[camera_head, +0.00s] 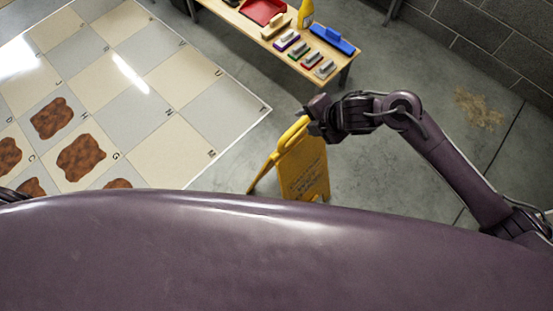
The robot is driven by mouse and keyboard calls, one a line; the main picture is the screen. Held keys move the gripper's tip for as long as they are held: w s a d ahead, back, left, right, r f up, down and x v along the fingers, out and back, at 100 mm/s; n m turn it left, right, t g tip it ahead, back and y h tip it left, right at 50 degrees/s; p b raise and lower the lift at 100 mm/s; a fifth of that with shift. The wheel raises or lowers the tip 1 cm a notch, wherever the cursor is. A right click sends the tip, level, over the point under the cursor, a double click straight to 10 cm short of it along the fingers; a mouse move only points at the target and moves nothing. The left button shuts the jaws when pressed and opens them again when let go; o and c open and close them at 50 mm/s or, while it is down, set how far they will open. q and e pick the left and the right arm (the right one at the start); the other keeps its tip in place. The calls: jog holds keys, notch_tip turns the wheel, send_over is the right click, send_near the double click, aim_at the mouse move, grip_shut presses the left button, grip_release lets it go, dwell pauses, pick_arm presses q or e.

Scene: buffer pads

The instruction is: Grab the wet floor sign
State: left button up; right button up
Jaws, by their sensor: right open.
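A yellow wet floor sign (304,172) stands upright on the grey floor in the middle of the camera_head view, its legs spread. Its lower edge is close to my purple body, which covers the foreground. My right gripper (309,117) is at the top of the sign, by its handle. It is open, and the dark fingers partly cover the handle. I cannot tell whether they touch it. My left gripper is not visible; only a small dark part shows at the left edge.
A wooden table (343,68) at the top holds several brushes, a red dustpan (262,11) and a yellow bottle (306,14). A checkered mat (190,85) with brown stains (82,157) lies on the left. A block wall (490,40) stands at the upper right.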

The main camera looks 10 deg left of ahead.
aim_at(299, 126)
jog(key=x, duration=0.7)
jog(key=shift+s+d+f, duration=0.1)
jog(key=shift+d+f, duration=0.1)
jog(key=shift+f, duration=0.4)
grip_shut()
dwell(0.8)
jog(key=shift+r, duration=0.15)
